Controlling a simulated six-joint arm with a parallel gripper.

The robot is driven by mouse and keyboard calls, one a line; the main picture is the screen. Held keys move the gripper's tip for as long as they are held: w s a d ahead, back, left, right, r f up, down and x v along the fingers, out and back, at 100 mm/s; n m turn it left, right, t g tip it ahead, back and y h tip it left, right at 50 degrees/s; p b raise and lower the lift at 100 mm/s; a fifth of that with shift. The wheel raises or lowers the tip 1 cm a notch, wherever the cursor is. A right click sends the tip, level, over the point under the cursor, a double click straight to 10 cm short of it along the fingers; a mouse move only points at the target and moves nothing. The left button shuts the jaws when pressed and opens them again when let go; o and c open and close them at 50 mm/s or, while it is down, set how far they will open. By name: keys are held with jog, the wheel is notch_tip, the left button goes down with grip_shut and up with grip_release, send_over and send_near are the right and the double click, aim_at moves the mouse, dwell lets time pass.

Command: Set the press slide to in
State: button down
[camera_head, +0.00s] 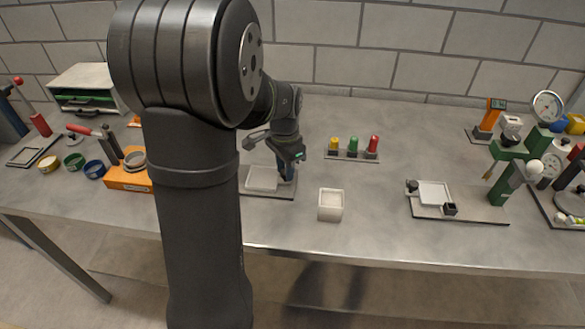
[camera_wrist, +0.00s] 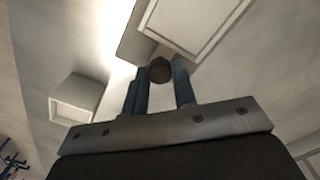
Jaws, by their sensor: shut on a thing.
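My gripper (camera_head: 287,176) is low over a pale board with a white slab (camera_head: 262,179), left of the table's middle. In the wrist view its blue fingers (camera_wrist: 160,84) are closed on a dark round knob (camera_wrist: 159,68). The knob sits by the edge of a pale framed panel (camera_wrist: 190,22). My arm hides part of this board in the head view. Which part is the press slide is not clear. A green press (camera_head: 508,165) stands at the right, and a board with a white plate (camera_head: 434,194) and dark knobs lies left of it.
An open white box (camera_head: 330,205) stands just right of my gripper; it also shows in the wrist view (camera_wrist: 76,98). A rack (camera_head: 352,155) with yellow, green and red pegs is behind. An orange block (camera_head: 128,180) and small bowls are at the left.

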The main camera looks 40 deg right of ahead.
aim_at(268, 178)
jog(key=w+a, duration=0.3)
jog(key=shift+w+a, duration=0.3)
jog(key=shift+w, duration=0.05)
jog(key=c, duration=1.2)
grip_release()
jog(key=shift+o, duration=0.2)
notch_tip(268, 178, up, 18)
jog(key=shift+f, duration=0.25)
